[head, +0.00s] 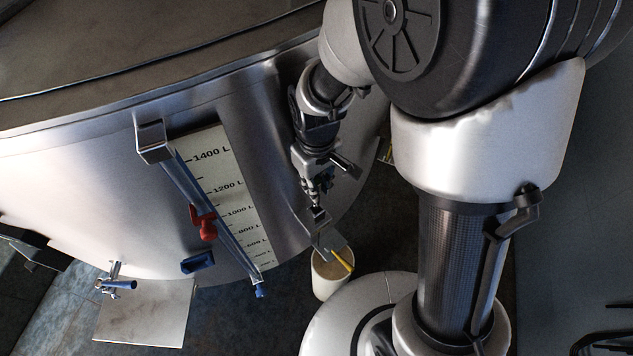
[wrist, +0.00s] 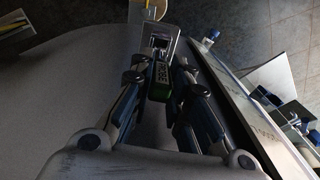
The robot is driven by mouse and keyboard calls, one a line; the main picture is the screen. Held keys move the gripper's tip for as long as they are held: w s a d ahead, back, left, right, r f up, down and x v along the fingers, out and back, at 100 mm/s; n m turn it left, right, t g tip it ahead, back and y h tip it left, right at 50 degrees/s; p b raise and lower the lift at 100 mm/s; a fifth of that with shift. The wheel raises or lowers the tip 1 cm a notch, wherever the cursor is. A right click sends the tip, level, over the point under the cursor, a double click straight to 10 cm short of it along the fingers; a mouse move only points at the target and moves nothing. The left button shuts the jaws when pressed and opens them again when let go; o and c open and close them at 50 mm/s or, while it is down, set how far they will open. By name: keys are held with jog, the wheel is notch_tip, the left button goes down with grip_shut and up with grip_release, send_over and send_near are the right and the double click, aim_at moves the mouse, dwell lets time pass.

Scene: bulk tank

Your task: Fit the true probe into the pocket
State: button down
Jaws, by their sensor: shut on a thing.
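My gripper (head: 319,190) is in front of the tank wall, just above a metal bracket with a square opening, the pocket (head: 322,236). In the wrist view my gripper (wrist: 160,82) is shut on a dark probe (wrist: 161,74) with a green edge and a label that reads PROBE. The probe lies between the two fingers, its far end close to the opening of the pocket (wrist: 174,24). I cannot tell whether its tip is inside the opening or just short of it. In the head view the probe is too small to make out.
The steel tank (head: 70,165) fills the left. It carries a volume scale (head: 229,185), a sight tube with a red clamp (head: 207,224) and a blue part (head: 197,262). A plate (head: 145,315) is lower left.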

jog(key=shift+f+b, duration=3.35)
jog(key=shift+f, duration=0.75)
jog(key=c, duration=1.4)
grip_release()
jog(key=shift+c, duration=0.2)
jog(key=shift+r, duration=0.1)
notch_tip(320, 180, up, 12)
jog(key=shift+f, duration=0.1)
jog(key=s+d+f+m+t+b, duration=0.1)
jog(key=s+d+m+t+b, duration=0.3)
jog(key=s+d+b, duration=0.6)
jog(key=s+m+b, duration=0.1)
jog(key=s+m, duration=0.1)
jog(key=s, duration=0.1)
jog(key=shift+s+d+t, duration=0.15)
jog(key=shift+d+t, duration=0.15)
jog(key=shift+d, duration=0.1)
